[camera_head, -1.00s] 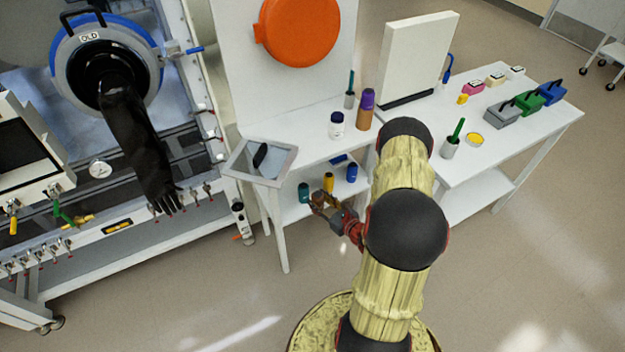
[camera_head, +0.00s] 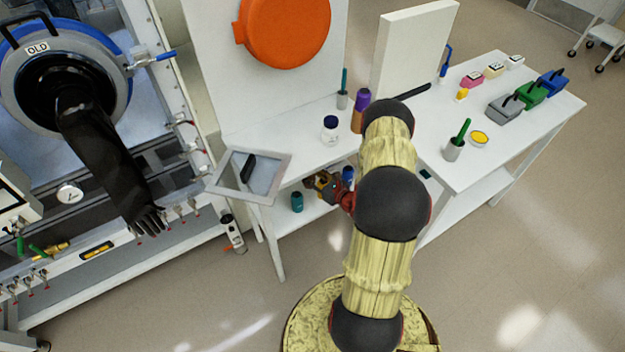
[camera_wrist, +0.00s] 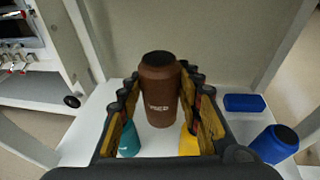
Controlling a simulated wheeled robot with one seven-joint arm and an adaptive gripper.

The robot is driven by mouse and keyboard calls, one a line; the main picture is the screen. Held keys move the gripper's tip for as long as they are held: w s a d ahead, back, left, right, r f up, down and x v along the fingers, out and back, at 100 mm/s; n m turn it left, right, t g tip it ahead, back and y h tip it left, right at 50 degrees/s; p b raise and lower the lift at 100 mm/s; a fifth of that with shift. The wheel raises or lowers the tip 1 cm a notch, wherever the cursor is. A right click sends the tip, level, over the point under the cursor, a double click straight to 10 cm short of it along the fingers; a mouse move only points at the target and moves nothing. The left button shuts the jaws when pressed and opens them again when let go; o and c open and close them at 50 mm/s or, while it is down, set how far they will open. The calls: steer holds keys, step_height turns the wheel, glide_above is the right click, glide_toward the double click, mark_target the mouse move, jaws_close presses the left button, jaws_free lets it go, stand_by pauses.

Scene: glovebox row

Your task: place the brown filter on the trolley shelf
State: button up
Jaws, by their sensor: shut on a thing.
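The brown filter (camera_wrist: 158,92) is a brown canister with a black cap, upright between the two fingers of my gripper (camera_wrist: 162,100) in the wrist view. My gripper is shut on it. In the head view my gripper (camera_head: 322,186) is under the white bench top, over the lower shelf (camera_head: 283,224), and the filter is hard to make out there. The shelf's white surface (camera_wrist: 155,148) shows below the filter in the wrist view. I cannot tell whether the filter touches it. A white wheeled trolley (camera_head: 606,36) stands far off at the top right.
A teal canister (camera_wrist: 129,142), a yellow one (camera_wrist: 188,143), a blue one (camera_wrist: 275,144) and a flat blue box (camera_wrist: 243,103) are close around my gripper on the shelf. The bench top with a grey tray (camera_head: 222,186) is above. Open floor lies in front.

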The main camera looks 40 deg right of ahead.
steer(key=shift+w+d+f+b, duration=0.75)
steer(key=shift+d+f, duration=0.2)
steer(key=shift+f, duration=0.7)
steer(key=shift+w+d+f+b, duration=0.6)
steer(key=shift+d+f+b, duration=0.3)
steer(key=shift+f, duration=0.7)
steer(key=shift+w+d+f+b, duration=0.7)
steer(key=shift+d+f, duration=0.3)
steer(key=shift+f, duration=0.65)
steer(key=shift+f, duration=0.2)
steer(key=o, duration=1.3)
steer(key=shift+r, duration=0.1)
